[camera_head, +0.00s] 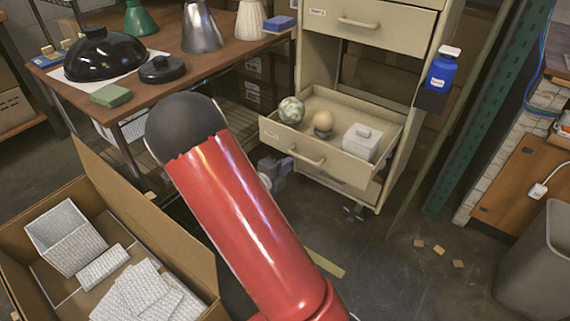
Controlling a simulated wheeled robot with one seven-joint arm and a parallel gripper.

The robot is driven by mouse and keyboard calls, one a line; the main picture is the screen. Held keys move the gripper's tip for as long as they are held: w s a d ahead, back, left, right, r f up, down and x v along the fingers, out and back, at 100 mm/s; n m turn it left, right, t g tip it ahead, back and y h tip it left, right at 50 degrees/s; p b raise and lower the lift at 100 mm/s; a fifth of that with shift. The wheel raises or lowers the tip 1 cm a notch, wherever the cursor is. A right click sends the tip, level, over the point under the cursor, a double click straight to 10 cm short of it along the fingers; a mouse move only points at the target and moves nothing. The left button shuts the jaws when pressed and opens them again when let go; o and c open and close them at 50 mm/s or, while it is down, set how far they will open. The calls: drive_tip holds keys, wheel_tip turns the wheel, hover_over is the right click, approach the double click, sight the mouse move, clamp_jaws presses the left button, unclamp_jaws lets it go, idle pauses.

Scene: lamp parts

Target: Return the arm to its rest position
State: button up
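My arm (240,215) shows as a thick glossy red link. It rises from the bottom centre toward the upper left and ends in a dark grey rounded joint (187,125). That joint appears in front of the wooden table's (215,62) near edge. I cannot make out my gripper or its fingers. A small grey-purple piece (275,172) shows just right of the red link, in front of the cabinet's lower left. The link partly hides it, and I cannot tell whether it belongs to my arm.
The table holds lamp shades, a black dome (105,55) and a green block (111,95). A beige cabinet's open drawer (315,150) holds two balls and a white box. An open cardboard box (170,240) stands left, a grey bin (540,265) right. Floor is mostly clear at centre right.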

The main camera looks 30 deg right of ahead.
drive_tip(key=s+a+r+m+g+y, duration=0.25)
drive_tip(key=s+r+m, duration=0.35)
drive_tip(key=m, duration=0.5)
drive_tip(key=s+a+r+m+g+y, duration=0.1)
drive_tip(key=s+r+m+g+y, duration=0.25)
drive_tip(key=s+m, duration=0.65)
drive_tip(key=s+a+r+m+t+y, duration=0.3)
drive_tip(key=a+r+m+y, duration=0.1)
drive_tip(key=a+m, duration=0.4)
drive_tip(key=s+a+r+m+t+y, duration=0.2)
drive_tip(key=s+a+r+m+y, duration=0.2)
drive_tip(key=a+m, duration=0.3)
drive_tip(key=m, duration=0.4)
drive_tip(key=shift+s+a+r+m+t, duration=0.3)
drive_tip(key=shift+a+r+t, duration=0.05)
drive_tip(key=shift+r+t, duration=0.05)
